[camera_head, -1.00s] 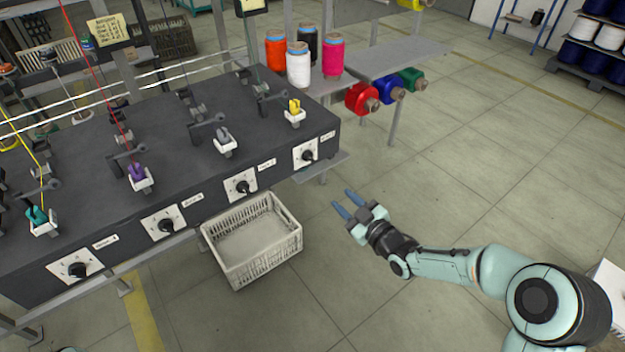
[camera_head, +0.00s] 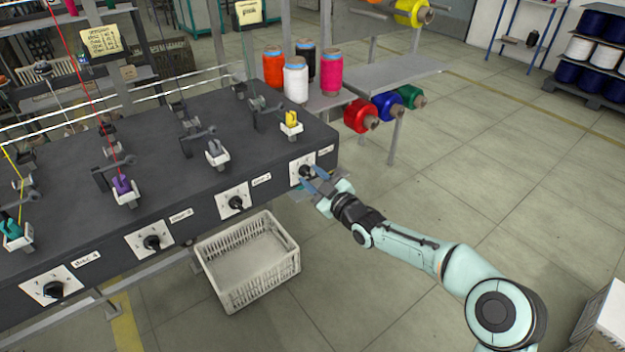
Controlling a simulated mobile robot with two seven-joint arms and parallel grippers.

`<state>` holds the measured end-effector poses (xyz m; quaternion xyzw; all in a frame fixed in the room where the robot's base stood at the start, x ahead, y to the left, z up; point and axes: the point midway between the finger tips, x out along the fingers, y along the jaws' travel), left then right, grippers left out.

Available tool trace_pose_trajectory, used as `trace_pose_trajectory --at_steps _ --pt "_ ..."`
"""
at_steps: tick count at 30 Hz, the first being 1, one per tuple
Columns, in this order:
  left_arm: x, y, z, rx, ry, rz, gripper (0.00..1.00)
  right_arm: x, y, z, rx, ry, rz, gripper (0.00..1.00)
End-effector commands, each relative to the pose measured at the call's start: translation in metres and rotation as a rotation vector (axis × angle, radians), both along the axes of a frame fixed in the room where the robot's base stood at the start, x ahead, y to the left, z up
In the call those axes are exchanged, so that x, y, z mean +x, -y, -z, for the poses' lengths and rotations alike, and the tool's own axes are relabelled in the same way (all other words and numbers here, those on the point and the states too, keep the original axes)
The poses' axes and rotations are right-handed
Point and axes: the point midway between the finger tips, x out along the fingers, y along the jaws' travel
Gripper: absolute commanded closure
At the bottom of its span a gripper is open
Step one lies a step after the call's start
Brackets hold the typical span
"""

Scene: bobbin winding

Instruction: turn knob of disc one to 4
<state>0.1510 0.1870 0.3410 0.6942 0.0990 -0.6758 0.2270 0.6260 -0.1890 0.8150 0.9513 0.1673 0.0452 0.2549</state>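The knob of disc one (camera_head: 305,171) is a black dial on a white plate at the right end of the dark machine's front. My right gripper (camera_head: 311,180) has blue fingers and reaches in from the lower right. Its fingertips are right at this knob and partly cover the plate. The fingers look apart, and I cannot make out whether they touch the knob. The dial marks are too small to read. My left gripper is out of view.
More knobs line the front, such as disc two (camera_head: 236,203) and disc three (camera_head: 152,242). A white crate (camera_head: 252,288) stands on the floor below. Thread spools (camera_head: 296,80) stand behind the machine's right end.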

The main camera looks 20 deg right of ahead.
Motion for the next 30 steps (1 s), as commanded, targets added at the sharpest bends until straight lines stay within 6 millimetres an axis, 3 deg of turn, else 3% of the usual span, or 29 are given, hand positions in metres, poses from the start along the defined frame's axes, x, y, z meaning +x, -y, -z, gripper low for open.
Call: trace_pose_trajectory --at_steps 10,14,30 --pt "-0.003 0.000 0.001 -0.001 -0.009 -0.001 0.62 0.004 -0.001 0.000 0.000 -0.001 0.001 0.64" --pt "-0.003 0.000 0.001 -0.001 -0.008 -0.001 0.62 0.004 -0.001 0.000 0.000 -0.001 0.001 1.00" --pt "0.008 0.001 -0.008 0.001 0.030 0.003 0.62 0.004 -0.001 -0.001 0.096 -0.036 0.000 1.00"
